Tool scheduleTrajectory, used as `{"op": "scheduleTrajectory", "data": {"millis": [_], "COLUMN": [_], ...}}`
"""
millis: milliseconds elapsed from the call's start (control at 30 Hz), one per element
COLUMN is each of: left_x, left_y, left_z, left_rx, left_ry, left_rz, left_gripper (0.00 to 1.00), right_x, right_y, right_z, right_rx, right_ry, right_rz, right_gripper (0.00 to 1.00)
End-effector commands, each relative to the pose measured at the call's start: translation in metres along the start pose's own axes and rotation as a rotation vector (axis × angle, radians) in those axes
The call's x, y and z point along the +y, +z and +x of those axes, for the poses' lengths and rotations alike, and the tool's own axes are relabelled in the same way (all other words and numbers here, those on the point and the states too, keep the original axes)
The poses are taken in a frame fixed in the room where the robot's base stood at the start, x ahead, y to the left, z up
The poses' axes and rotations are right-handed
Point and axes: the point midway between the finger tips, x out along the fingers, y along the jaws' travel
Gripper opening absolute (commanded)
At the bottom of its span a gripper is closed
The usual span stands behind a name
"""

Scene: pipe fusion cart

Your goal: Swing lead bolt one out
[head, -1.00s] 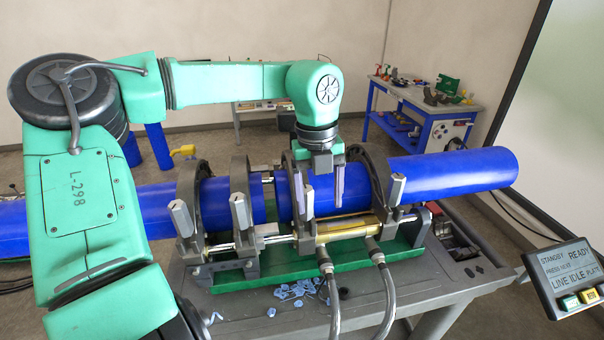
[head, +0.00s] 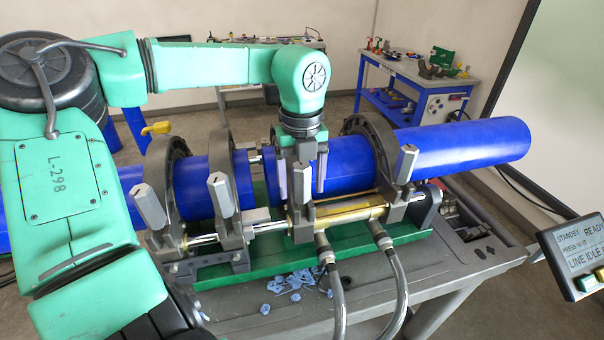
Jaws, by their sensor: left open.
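Several upright grey clamp bolts stand along the front of the pipe clamps: one at the far left (head: 150,206), a second (head: 221,195), a third (head: 303,190) and one at the right (head: 406,163). I cannot tell from markings which is lead bolt one. My left gripper (head: 302,181) points down in front of the blue pipe (head: 455,150), its fingers apart, one on each side of the third bolt's upper part. Whether a finger touches the bolt is not clear. The bolt stands upright. My right gripper is not in view.
The clamps sit on a green tray (head: 270,267) on a grey cart (head: 470,277). Two hoses (head: 396,275) rise at the front, near blue shavings (head: 290,282). A control panel (head: 583,258) stands at the right. A blue workbench (head: 380,110) is behind.

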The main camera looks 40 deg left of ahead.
Motion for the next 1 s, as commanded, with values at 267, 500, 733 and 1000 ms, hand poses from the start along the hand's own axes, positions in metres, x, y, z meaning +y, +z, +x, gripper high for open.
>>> {"op": "scheduleTrajectory", "data": {"millis": [267,500,733,1000], "left_x": [0.000,0.000,0.000,0.000], "left_y": [0.000,-0.001,-0.018,-0.022], "left_z": [-0.002,-0.001,0.004,0.002], "left_rx": [0.000,-0.001,-0.001,0.002], "left_ry": [0.000,0.000,0.000,0.001], "left_rz": [0.001,0.001,0.002,0.001], "left_gripper": [0.38,0.21,0.21,0.21], "right_x": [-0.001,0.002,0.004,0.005], "right_y": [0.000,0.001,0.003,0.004], "right_z": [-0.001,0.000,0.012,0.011], "right_rx": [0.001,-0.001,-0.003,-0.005], "right_ry": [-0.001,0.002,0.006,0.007], "right_rz": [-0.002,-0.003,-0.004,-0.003], "right_gripper": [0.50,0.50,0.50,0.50]}}
